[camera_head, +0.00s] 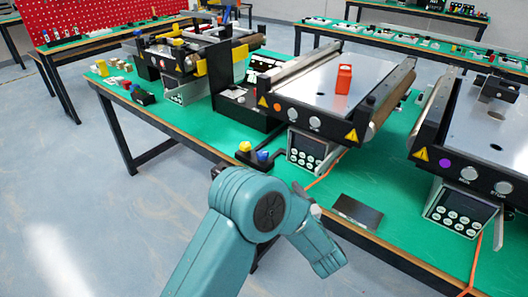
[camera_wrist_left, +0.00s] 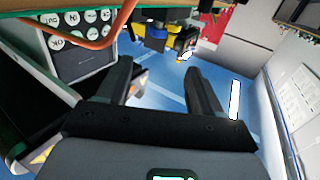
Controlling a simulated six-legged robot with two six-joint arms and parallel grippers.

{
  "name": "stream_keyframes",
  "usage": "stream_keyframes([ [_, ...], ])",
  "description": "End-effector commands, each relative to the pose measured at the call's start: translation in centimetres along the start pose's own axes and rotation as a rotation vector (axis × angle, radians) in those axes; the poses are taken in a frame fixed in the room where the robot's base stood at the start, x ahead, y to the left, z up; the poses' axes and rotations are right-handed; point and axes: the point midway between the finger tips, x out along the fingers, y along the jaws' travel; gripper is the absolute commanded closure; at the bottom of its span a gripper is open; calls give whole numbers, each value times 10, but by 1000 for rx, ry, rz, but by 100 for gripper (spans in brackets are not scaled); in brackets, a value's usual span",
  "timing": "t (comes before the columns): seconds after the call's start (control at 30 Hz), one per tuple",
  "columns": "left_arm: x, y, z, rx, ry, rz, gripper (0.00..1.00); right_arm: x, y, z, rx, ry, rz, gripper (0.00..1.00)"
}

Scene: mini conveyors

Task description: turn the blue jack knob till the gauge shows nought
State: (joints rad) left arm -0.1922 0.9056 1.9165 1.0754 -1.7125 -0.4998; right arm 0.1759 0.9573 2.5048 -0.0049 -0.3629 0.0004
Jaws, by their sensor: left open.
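The blue knob (camera_head: 262,156) sits on a small black fitting at the near edge of the green table, right of a yellow knob (camera_head: 245,147). In the left wrist view, which is upside down, the blue knob (camera_wrist_left: 155,43) hangs beyond the fingertips, with the yellow one (camera_wrist_left: 183,57) to its right. My left gripper (camera_wrist_left: 158,66) is open and empty, its fingers apart and not touching the knob. In the head view the gripper is mostly hidden by my left arm. I cannot make out a gauge reading. My right gripper is not in view.
A keypad box (camera_head: 307,150) stands right of the knobs under a conveyor (camera_head: 322,82) bearing a red block (camera_head: 344,79). A black plate (camera_head: 357,212) lies near the table edge. An orange cable (camera_head: 324,174) runs beside the keypad. Another conveyor (camera_head: 484,132) stands at right.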

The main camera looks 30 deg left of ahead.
Motion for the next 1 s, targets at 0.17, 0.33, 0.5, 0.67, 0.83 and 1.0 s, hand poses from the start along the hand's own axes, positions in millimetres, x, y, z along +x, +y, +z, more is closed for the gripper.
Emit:
stream_keyframes([
  [0.17,20,2,-2,-6,2,2,34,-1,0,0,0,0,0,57],
  [0.33,60,0,-2,-7,2,-2,34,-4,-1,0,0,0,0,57],
  [0.5,101,0,-2,-6,2,-1,34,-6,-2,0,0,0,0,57],
  [0.67,134,0,-2,-6,3,0,34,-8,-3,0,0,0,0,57],
  [0.83,155,1,-2,-6,2,2,34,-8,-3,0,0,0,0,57],
  [1.0,162,2,-2,-6,2,4,34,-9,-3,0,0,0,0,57],
])
